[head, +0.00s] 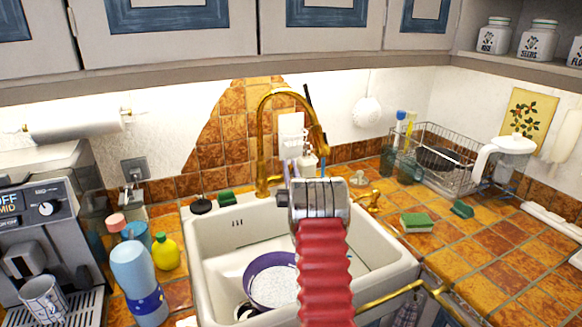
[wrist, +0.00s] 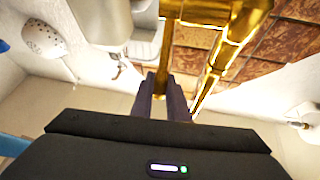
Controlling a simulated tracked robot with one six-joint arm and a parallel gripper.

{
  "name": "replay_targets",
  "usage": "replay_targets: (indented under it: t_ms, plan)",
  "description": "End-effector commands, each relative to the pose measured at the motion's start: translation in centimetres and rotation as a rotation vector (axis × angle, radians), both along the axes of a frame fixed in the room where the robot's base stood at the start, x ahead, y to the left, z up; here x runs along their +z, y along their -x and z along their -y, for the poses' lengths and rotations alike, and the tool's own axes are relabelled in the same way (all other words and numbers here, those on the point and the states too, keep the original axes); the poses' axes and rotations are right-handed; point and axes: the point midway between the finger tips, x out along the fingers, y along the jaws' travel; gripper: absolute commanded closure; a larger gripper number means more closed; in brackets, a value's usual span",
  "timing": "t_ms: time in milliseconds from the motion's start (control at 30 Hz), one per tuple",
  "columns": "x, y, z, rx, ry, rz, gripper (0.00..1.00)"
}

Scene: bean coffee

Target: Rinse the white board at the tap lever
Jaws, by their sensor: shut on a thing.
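The gold tap (head: 262,150) stands behind the white sink (head: 200,235), its spout arching over the basin. It fills the upper middle of the wrist view (wrist: 222,45). My gripper (wrist: 172,88) is at the tap, its dark fingers shut on a thin gold bar, which looks like the tap lever (wrist: 160,60). In the head view my wrist partly hides the gripper. I see no board in the fingers. A pale board-like piece (head: 555,135) hangs on the right wall; I cannot tell if it is the white board. No running water shows.
A purple-rimmed bowl (head: 272,280) lies in the sink. A coffee machine (head: 45,215), a blue bottle (head: 138,280) and a yellow bottle (head: 166,252) stand left. A dish rack (head: 440,160) and sponges (head: 417,223) are right. Cabinets (head: 180,45) overhang the counter.

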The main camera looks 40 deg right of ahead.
Motion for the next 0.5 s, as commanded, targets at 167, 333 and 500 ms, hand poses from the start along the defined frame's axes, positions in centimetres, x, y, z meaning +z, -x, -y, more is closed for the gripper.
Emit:
replay_targets:
  t_ms: [167,333,500]
  plan:
    - [-0.09,0.46,0.32,-0.008,0.003,0.015,1.00]
    - [-0.04,0.51,0.36,-0.009,0.004,0.016,1.00]
    - [-0.01,0.54,0.40,-0.010,0.005,0.017,0.84]
